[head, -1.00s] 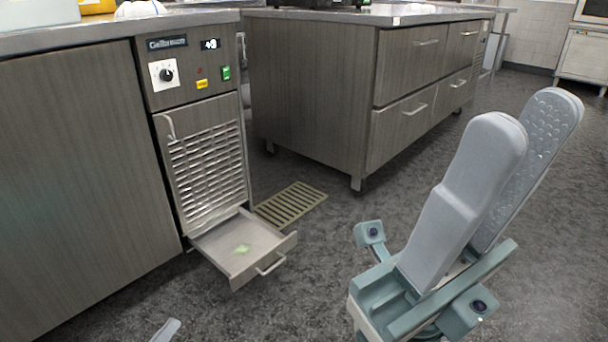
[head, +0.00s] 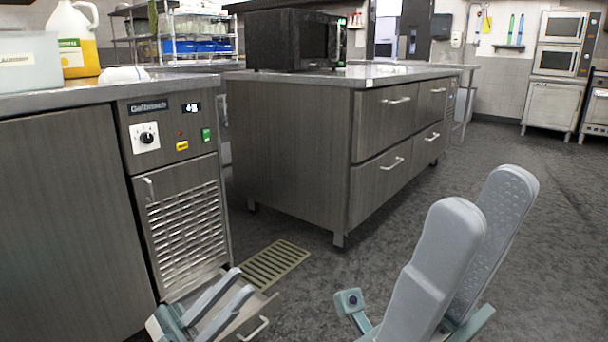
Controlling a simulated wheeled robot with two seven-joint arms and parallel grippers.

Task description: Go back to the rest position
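My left gripper (head: 246,280) is in the lower left of the head view, in front of the pulled-out drawer (head: 262,312) at the foot of the refrigerated unit. Its two grey fingers stand apart with nothing visible between them. My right gripper (head: 485,190) is large and close at the lower right, fingers pointing up. Its fingers are apart and empty, over open floor. The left gripper hides most of the drawer, and its inside cannot be seen.
The refrigerated unit (head: 165,180) with its knob stands at left under a steel counter. A wooden drawer cabinet (head: 285,150) with a black microwave (head: 290,40) stands in the middle. A floor grate (head: 272,265) lies between them. The floor at right is clear.

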